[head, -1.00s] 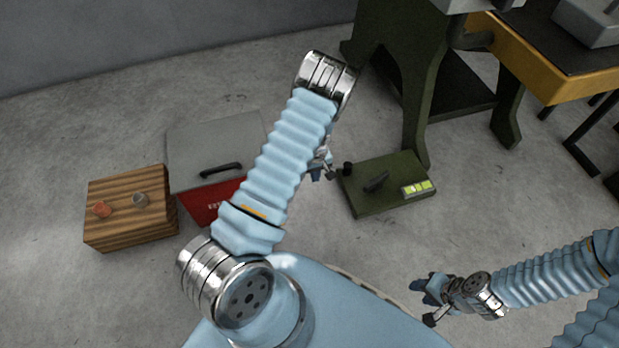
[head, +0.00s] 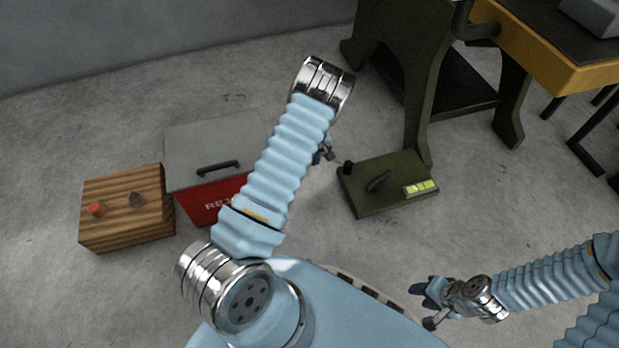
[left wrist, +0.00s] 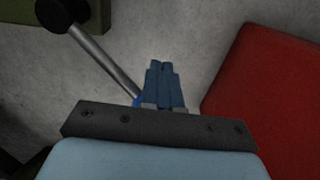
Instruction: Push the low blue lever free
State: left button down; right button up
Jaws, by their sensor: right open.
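I cannot make out a blue lever for certain. In the left wrist view a small bright blue bit (left wrist: 137,101) shows beside my left fingers, at the lower end of a metal rod (left wrist: 105,63) with a black knob (left wrist: 55,14). I cannot tell whether the rod is part of my wrist. The green box (head: 400,170) carries a dark handle (head: 378,181) and a black knob (head: 347,167). My left gripper (left wrist: 165,66) has its fingers together, apparently empty. In the head view it is mostly hidden behind my arm, left of the green box. My right gripper (head: 418,286) is open at lower right.
A red bin (head: 205,207) with a grey lid (head: 210,142) stands left of my left arm; its red also shows in the left wrist view (left wrist: 265,85). A wooden block (head: 125,225) with two small knobs is further left. A green machine frame (head: 418,100) stands behind the green box.

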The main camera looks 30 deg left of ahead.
pick_arm(q)
notch_tip(320, 180, up, 10)
jog(key=s+d+p, duration=0.1)
jog(key=p, duration=0.6)
jog(key=shift+s+p, duration=0.35)
jog(key=shift+s, duration=0.1)
dwell(0.4)
